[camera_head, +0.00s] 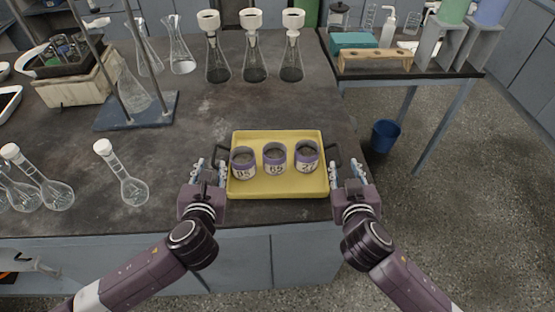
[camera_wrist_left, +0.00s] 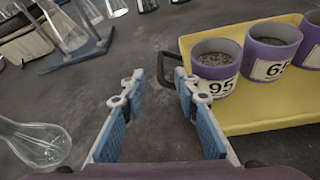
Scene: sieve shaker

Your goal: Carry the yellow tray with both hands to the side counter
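The yellow tray (camera_head: 277,188) rests on the dark bench top near its front right corner. It has a dark handle on each side and carries three purple-banded cups of grey grains; labels 95 (camera_wrist_left: 216,66) and 65 (camera_wrist_left: 270,50) show in the left wrist view. My left gripper (camera_head: 208,168) is at the tray's left side by the left handle (camera_wrist_left: 168,68). In the left wrist view its blue-padded fingers (camera_wrist_left: 156,95) are apart, with the handle just beyond the tips. My right gripper (camera_head: 347,170) is at the right handle (camera_head: 334,152), its fingers apart.
Three flasks with white funnels (camera_head: 254,55) stand behind the tray. At the right back is a side counter (camera_head: 430,68) with a wooden rack (camera_head: 375,59) and teal box. A blue bucket (camera_head: 385,135) stands on the floor.

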